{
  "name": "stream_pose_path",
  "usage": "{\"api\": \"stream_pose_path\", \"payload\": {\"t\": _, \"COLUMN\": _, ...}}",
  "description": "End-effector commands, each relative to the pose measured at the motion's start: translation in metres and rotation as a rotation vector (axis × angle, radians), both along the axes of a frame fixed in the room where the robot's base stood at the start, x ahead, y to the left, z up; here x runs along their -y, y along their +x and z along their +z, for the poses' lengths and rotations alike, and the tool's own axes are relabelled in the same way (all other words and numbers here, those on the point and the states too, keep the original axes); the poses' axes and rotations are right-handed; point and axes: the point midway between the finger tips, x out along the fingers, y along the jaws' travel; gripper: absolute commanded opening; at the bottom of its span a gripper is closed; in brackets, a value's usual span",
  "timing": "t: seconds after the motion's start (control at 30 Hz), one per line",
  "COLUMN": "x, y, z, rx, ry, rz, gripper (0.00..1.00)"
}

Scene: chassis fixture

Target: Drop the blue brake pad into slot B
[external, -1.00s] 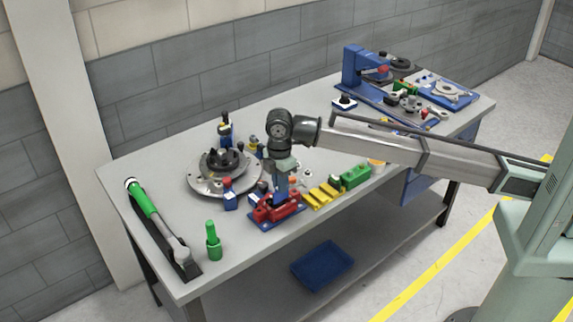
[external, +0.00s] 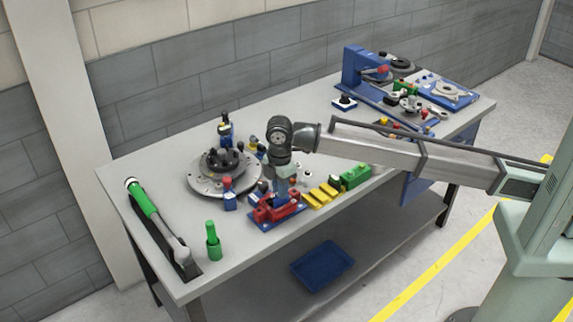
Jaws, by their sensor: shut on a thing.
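My gripper (external: 280,188) points down over the red fixture (external: 262,213), which sits on a blue base plate near the front edge of the bench. It is shut on the blue brake pad (external: 280,199), of which only a small blue patch shows between the fingers and the red fixture. The pad is upright at the fixture's top. I cannot tell how deep it sits or whether it touches the walls. Slot B cannot be made out by any label.
A round metal hub (external: 222,172) stands left of my gripper. Yellow blocks (external: 321,196) and a green block (external: 355,176) lie to the right. A green bottle (external: 212,240) and a green-handled tool (external: 150,207) are at the left.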

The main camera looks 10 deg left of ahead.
Motion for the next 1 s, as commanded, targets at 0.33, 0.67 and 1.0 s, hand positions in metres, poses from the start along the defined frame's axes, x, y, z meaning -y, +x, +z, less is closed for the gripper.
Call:
{"api": "stream_pose_path", "payload": {"t": 0.33, "x": 0.0, "y": 0.0, "z": -0.002, "rx": 0.0, "ry": 0.0, "rz": 0.0, "gripper": 0.0}}
{"api": "stream_pose_path", "payload": {"t": 0.67, "x": 0.0, "y": 0.0, "z": -0.009, "rx": 0.0, "ry": 0.0, "rz": 0.0, "gripper": 0.0}}
{"api": "stream_pose_path", "payload": {"t": 1.0, "x": 0.0, "y": 0.0, "z": -0.018, "rx": 0.0, "ry": 0.001, "rz": 0.0, "gripper": 0.0}}
